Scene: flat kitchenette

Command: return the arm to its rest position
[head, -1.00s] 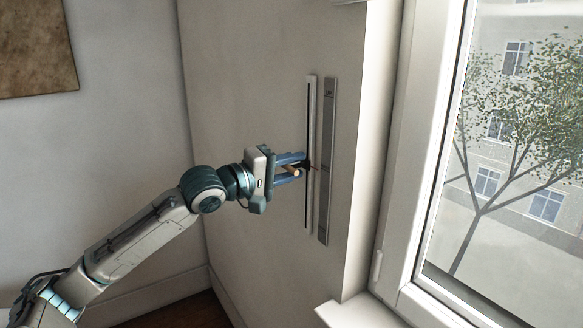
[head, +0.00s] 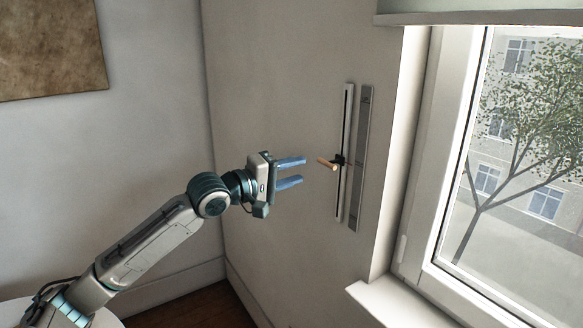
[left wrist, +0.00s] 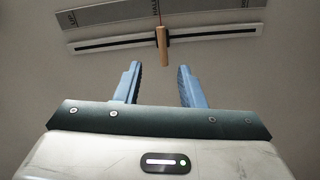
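My left gripper (head: 290,174) is open and empty, its two blue fingers pointing right toward the wall. A wooden peg handle (head: 327,164) on a black slider (head: 339,160) stands apart from the fingertips, a short way beyond them. The slider sits about midway along a vertical slotted rail (head: 346,115) on the wall. In the left wrist view the open fingers (left wrist: 158,84) show with the wooden handle (left wrist: 162,46) ahead of them and nothing between them. My right gripper is not in view.
A grey marked strip (head: 361,150) runs beside the rail. A window (head: 440,170) with a white frame and sill (head: 385,303) is at the right. A brown picture (head: 50,45) hangs at upper left. The space left of the gripper is clear.

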